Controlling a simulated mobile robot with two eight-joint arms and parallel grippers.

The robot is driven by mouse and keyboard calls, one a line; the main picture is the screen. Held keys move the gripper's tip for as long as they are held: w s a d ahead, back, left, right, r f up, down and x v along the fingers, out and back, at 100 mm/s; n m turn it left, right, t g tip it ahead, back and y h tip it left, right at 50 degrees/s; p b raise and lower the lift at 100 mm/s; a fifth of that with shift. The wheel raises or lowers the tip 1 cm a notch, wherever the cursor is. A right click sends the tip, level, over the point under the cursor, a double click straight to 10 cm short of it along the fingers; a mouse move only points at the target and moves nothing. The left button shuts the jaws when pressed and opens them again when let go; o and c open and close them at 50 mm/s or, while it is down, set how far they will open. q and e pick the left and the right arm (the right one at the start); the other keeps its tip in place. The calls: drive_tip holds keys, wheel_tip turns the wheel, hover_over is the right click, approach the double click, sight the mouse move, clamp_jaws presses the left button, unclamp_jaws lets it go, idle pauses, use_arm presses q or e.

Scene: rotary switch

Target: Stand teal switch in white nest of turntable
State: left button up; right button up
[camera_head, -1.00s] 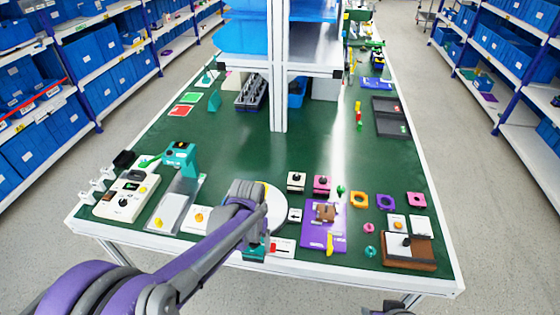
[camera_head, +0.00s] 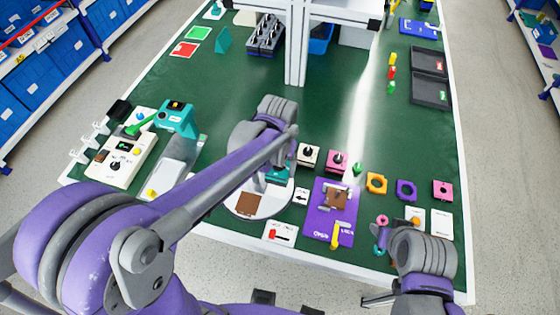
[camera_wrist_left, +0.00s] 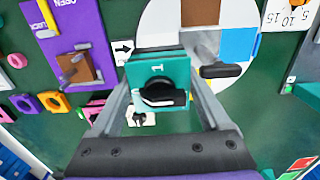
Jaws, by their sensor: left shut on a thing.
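The teal switch (camera_wrist_left: 158,72) is between the two fingers of my left gripper (camera_wrist_left: 160,85) in the left wrist view. Its black knob and a "1" face the camera. In the head view part of the teal switch (camera_head: 279,173) shows below my left gripper (camera_head: 282,166), over the far right part of the turntable. The white round turntable (camera_head: 240,209) carries a brown nest (camera_head: 250,202). In the wrist view the turntable (camera_wrist_left: 158,30) also shows a blue nest (camera_wrist_left: 240,45) and a pale patch beside it. I cannot tell the switch's height above the disc. My right gripper's fingers are unclear.
A purple board (camera_head: 322,228) with a yellow handle stands right of the turntable. A black-knobbed switch (camera_head: 308,155) and a pink switch (camera_head: 337,161) stand behind it. A control box (camera_head: 125,160) is at left. My right arm (camera_head: 424,258) is over the front right edge. The green table middle is clear.

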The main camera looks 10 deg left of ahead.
use_arm(q)
drive_tip(key=shift+s+f, duration=0.15)
drive_tip(key=shift+f, duration=0.45)
drive_tip(key=shift+f+b, duration=1.3)
drive_tip(key=shift+f, duration=0.7)
drive_tip(key=shift+f+b, duration=0.8)
drive_tip(key=shift+f, duration=0.35)
use_arm(e)
wheel_tip(320, 180, down, 6)
drive_tip(key=s, duration=0.2)
drive_tip(key=shift+r, duration=0.15)
use_arm(q)
drive_tip(key=o, duration=1.1)
wheel_tip(320, 180, up, 11)
drive_tip(key=shift+f+p, duration=0.1)
drive_tip(key=shift+p, duration=0.4)
use_arm(e)
drive_tip(key=shift+w+r, duration=0.15)
drive_tip(key=shift+r, duration=0.45)
